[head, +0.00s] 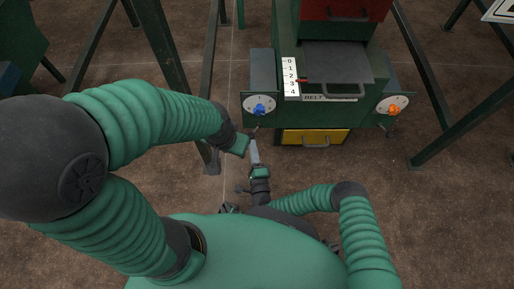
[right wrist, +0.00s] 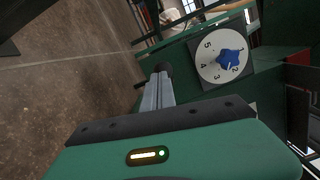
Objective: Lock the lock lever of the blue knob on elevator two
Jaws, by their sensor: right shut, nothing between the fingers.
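The blue knob (head: 258,109) sits on a white numbered dial on the left of the green machine front. The knob also shows in the right wrist view (right wrist: 229,60), on its dial (right wrist: 222,73). My right gripper (head: 254,143) is shut and empty, below the dial. In the wrist view its fingers (right wrist: 159,78) point at a small dark rounded piece (right wrist: 162,67), which may be the lock lever's end. I cannot tell whether they touch. My left gripper (head: 239,145) is just left of the right one; its fingers do not show clearly.
An orange knob (head: 393,109) is on the machine's right side. A scale (head: 290,76) with a red pointer stands between the dials. A yellow drawer (head: 315,137) is below. Green frame legs (head: 170,70) stand left and right. Bare brown floor surrounds the machine.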

